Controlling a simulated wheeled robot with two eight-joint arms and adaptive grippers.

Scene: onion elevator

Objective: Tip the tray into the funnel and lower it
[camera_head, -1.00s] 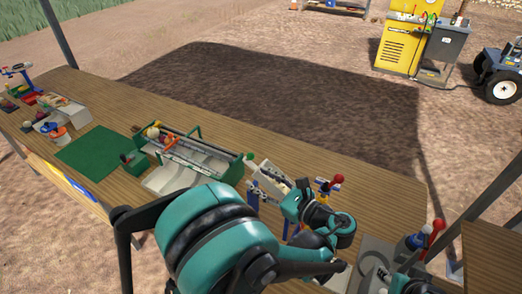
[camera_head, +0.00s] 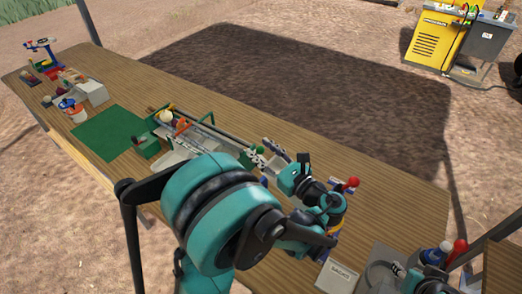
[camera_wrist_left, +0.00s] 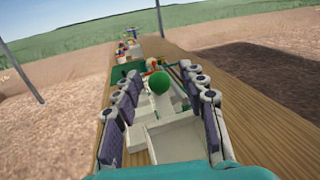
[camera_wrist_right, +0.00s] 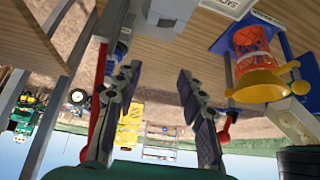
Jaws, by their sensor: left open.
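The green-framed onion elevator (camera_head: 205,130) stands on the wooden table. My left gripper (camera_wrist_left: 159,72) is open, its fingers on either side of a green ball knob (camera_wrist_left: 159,84) and apart from it. The knob also shows in the head view (camera_head: 258,151). A pale grey tray-like part (camera_wrist_left: 148,136) lies below the knob; my arm hides much of it in the head view. In the right wrist view, which looks inverted, a yellow funnel (camera_wrist_right: 262,84) adjoins an orange net (camera_wrist_right: 250,43). My right gripper (camera_wrist_right: 160,70) is open and empty, left of the funnel in that view.
A green mat (camera_head: 105,131) lies beside the elevator. A box marked SACKS (camera_head: 338,276) is near the front right. A red ball knob (camera_head: 353,182) stands right of my left gripper.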

